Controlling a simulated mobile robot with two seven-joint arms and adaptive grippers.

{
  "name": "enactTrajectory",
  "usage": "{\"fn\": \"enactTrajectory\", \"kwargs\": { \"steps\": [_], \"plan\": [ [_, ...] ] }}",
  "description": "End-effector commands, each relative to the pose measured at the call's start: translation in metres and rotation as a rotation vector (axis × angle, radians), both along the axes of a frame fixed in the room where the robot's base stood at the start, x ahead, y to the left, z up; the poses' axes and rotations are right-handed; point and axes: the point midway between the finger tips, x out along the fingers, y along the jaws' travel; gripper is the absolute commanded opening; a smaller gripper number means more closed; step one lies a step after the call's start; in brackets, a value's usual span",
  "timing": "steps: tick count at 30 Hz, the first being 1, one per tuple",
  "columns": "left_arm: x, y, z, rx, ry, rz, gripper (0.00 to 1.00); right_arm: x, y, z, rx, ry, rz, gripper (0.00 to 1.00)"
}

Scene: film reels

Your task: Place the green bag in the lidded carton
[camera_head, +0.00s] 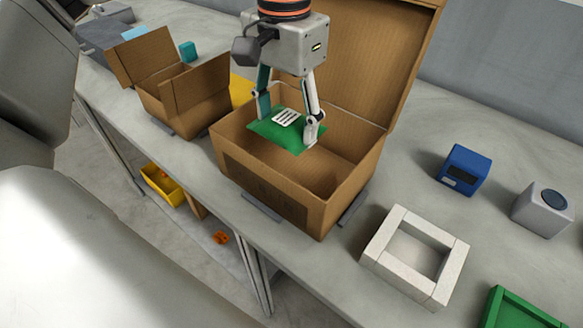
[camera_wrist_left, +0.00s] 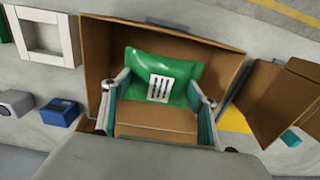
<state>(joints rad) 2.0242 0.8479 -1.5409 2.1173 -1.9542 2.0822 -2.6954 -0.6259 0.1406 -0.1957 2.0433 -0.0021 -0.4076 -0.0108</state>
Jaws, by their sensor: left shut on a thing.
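The green bag (camera_head: 289,133) has a white label with dark stripes. My left gripper (camera_head: 288,126) is shut on it, one finger at each side. The bag is at the mouth of the lidded carton (camera_head: 268,191), a brown box whose lid (camera_head: 385,50) stands open at the back. The carton's floor shows partly below the bag. In the left wrist view the green bag (camera_wrist_left: 165,77) lies between the two fingers, over the carton (camera_wrist_left: 180,30). I cannot tell whether the bag touches the carton. My right gripper is not in view.
A second open carton (camera_head: 195,98) stands to the left. A white square frame (camera_head: 414,255), a blue box (camera_head: 463,170), a grey block (camera_head: 542,209) and a green tray (camera_head: 515,310) are to the right. A yellow bin (camera_head: 163,186) sits below the table edge.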

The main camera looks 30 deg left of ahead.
Motion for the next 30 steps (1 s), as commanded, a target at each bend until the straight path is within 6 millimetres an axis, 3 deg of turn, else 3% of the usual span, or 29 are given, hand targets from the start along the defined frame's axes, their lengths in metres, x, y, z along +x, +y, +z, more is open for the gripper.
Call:
{"fn": "enactTrajectory", "kwargs": {
  "steps": [3,9,17,25,30],
  "plan": [
    [-0.001,0.0,-0.034,0.0,0.008,-0.001,0.32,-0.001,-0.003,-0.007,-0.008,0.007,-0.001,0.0],
    [-0.001,0.0,-0.071,0.0,0.004,-0.002,0.32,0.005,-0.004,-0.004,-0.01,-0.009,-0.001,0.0],
    [0.0,0.0,-0.086,0.0,0.0,0.0,0.32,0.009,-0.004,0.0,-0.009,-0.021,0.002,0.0],
    [-0.001,0.0,-0.123,0.0,0.004,0.0,0.32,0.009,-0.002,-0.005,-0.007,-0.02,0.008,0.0],
    [0.0,0.0,-0.123,0.0,-0.002,0.0,0.32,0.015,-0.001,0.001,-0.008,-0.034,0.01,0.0]
  ]
}}
